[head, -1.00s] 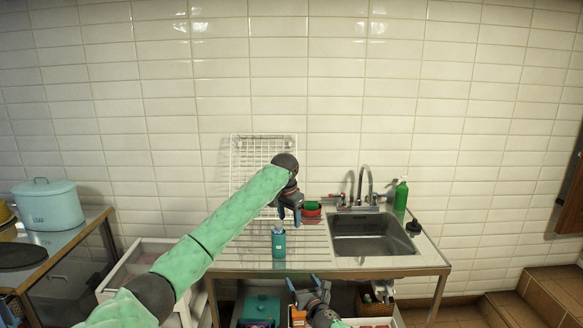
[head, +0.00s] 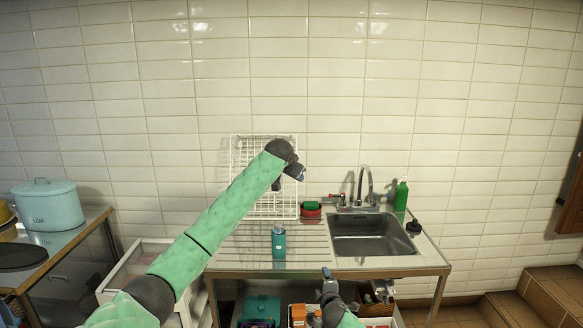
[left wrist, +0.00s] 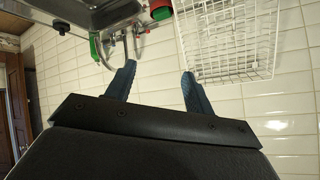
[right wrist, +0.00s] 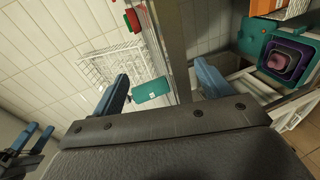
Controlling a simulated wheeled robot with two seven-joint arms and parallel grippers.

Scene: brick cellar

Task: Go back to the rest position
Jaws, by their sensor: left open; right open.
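My left gripper (head: 288,179) is raised in front of the white wire rack, above the drainboard. In the left wrist view its two blue fingers (left wrist: 160,84) are apart with nothing between them. My right gripper (head: 328,276) is low in front of the counter's front edge, left of the sink. In the right wrist view its fingers (right wrist: 162,86) are spread and empty. A teal bottle (head: 278,243) stands upright on the drainboard, apart from both grippers. It also shows in the right wrist view (right wrist: 150,91), beyond the fingers.
The sink (head: 372,238) is right of the drainboard. A red-and-green item (head: 311,210), a tap (head: 366,186) and a green soap bottle (head: 401,196) stand behind. The wire rack (head: 246,160) leans on the wall. A lower shelf holds boxes (head: 262,308). A blue pot (head: 48,204) is at left.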

